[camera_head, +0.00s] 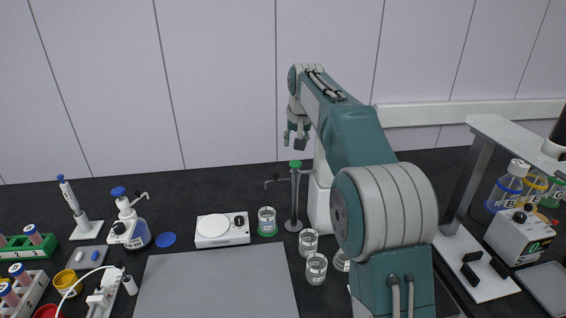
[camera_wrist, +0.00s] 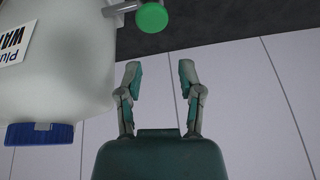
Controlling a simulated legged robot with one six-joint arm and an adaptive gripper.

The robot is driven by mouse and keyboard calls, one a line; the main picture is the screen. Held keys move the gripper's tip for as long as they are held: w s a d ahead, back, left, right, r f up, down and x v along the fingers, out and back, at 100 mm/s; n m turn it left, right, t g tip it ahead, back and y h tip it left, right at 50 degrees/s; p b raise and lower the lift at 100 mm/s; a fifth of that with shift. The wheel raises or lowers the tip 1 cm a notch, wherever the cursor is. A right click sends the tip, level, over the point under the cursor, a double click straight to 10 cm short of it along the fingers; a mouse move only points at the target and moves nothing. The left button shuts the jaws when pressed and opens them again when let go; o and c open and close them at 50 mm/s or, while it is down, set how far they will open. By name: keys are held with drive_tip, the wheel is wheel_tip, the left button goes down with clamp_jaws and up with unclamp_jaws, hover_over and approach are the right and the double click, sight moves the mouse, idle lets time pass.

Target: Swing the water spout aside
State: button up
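The water spout is a thin grey side arm (camera_head: 273,181) curving out to the left from an upright grey post (camera_head: 295,208) with a green cap (camera_head: 295,163). The green cap also shows at the top of the wrist view (camera_wrist: 152,17), with a short piece of grey pipe (camera_wrist: 122,8) beside it. My gripper (camera_head: 298,146) hangs above the green cap in the head view, fingers down and apart from it. In the wrist view its two fingers (camera_wrist: 160,72) are spread with nothing between them.
A white container (camera_head: 319,205) stands right of the post, partly behind my arm; its blue lid (camera_wrist: 40,134) shows in the wrist view. Glass beakers (camera_head: 267,221) stand near the post. A white hotplate (camera_head: 222,230) is to the left. A grey mat (camera_head: 215,285) lies in front.

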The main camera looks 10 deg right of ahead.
sight(277, 173)
drive_tip(key=m, duration=0.4)
drive_tip(key=m+y, duration=0.1)
drive_tip(key=m, duration=0.1)
drive_tip(key=shift+s+a+f+g, duration=0.2)
drive_tip(key=shift+a+f+g, duration=0.05)
drive_tip(key=shift+f+g, duration=0.1)
drive_tip(key=m, duration=0.4)
drive_tip(key=m+y, duration=0.1)
drive_tip(key=shift+s+a+f+m+g, duration=0.2)
drive_tip(key=shift+a+f+m+g, duration=0.1)
drive_tip(key=shift+m, duration=0.1)
drive_tip(key=shift+w+a+f+m+g+y, duration=0.1)
drive_tip(key=shift+w+a+f+m+y, duration=0.15)
drive_tip(key=shift+a+f+m, duration=0.9)
drive_tip(key=shift+w+a+f+m+g+y, duration=0.1)
drive_tip(key=shift+a+f+m+g+y, duration=0.2)
drive_tip(key=shift+f+m, duration=1.7)
drive_tip(key=shift+w+a+f+m+t+y, duration=0.15)
drive_tip(key=shift+a+f+m+y, duration=0.3)
drive_tip(key=shift+f+m, duration=1.15)
drive_tip(key=shift+a+r+m, duration=0.1)
drive_tip(key=shift+r+m, duration=0.35)
drive_tip(key=shift+r, duration=0.05)
drive_tip(key=shift+w, duration=0.25)
